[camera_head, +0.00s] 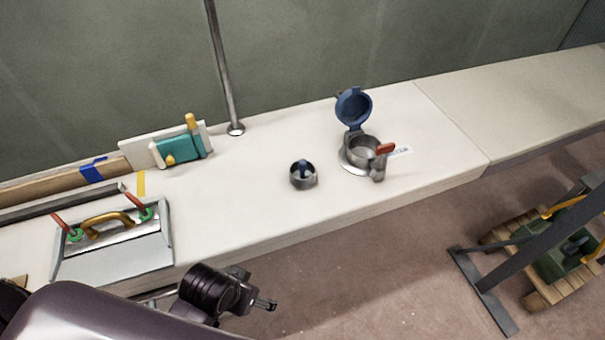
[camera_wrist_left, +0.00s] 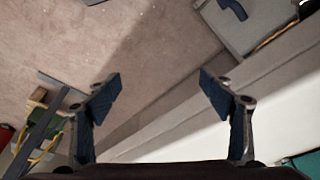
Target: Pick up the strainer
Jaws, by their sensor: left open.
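A small grey round cup with a dark blue grip inside it, which looks like the strainer (camera_head: 303,183), stands upright on the white bench (camera_head: 240,200). Right of it is a grey metal housing (camera_head: 361,153) with a raised blue lid (camera_head: 353,106) and a red-handled valve (camera_head: 385,148). My left gripper (camera_head: 266,304) is off the bench's front edge, below and left of the cup and apart from it. In the left wrist view the left gripper (camera_wrist_left: 162,95) is open and empty, with floor and bench behind its fingers. The cup is not seen there.
A metal tray (camera_head: 115,255) with a brass handle and red-handled tools lies at left. A teal box (camera_head: 180,149) sits behind it. A thin pole (camera_head: 222,70) rises from the bench's back. The bench around the cup is clear. A cart with a wooden pallet (camera_head: 545,290) stands at right.

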